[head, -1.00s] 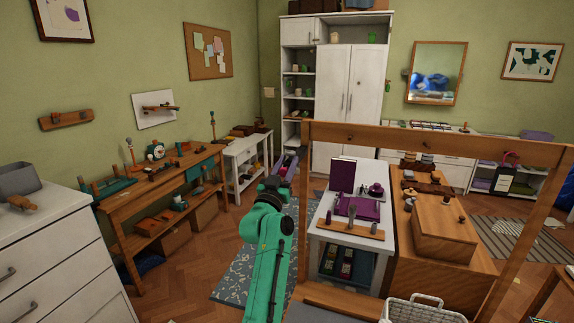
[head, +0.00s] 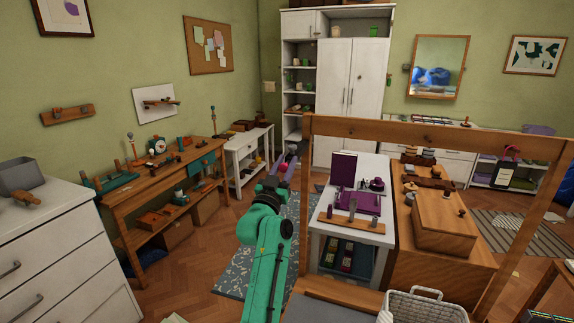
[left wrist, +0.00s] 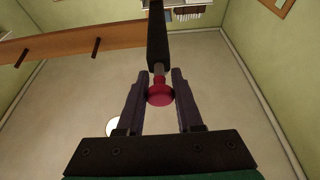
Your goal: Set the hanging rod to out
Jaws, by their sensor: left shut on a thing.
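In the left wrist view a dark bar (left wrist: 157,38) with a short metal neck and a red knob (left wrist: 160,95) comes in from the top; I take it to be the hanging rod. My left gripper (left wrist: 160,78) has its two purple fingers on either side of the knob and neck, shut on it. In the head view my left gripper (head: 284,172) is at the end of the green arm, left of the wooden frame (head: 420,130). The rod is too small or hidden to make out there. My right gripper is not in view.
A white table (head: 385,237) with purple items stands behind the frame, beside a wooden cabinet (head: 445,268). A white basket (head: 425,311) is at the front. A wooden workbench (head: 118,197) stands along the left wall. Open floor (head: 190,262) lies left of my arm.

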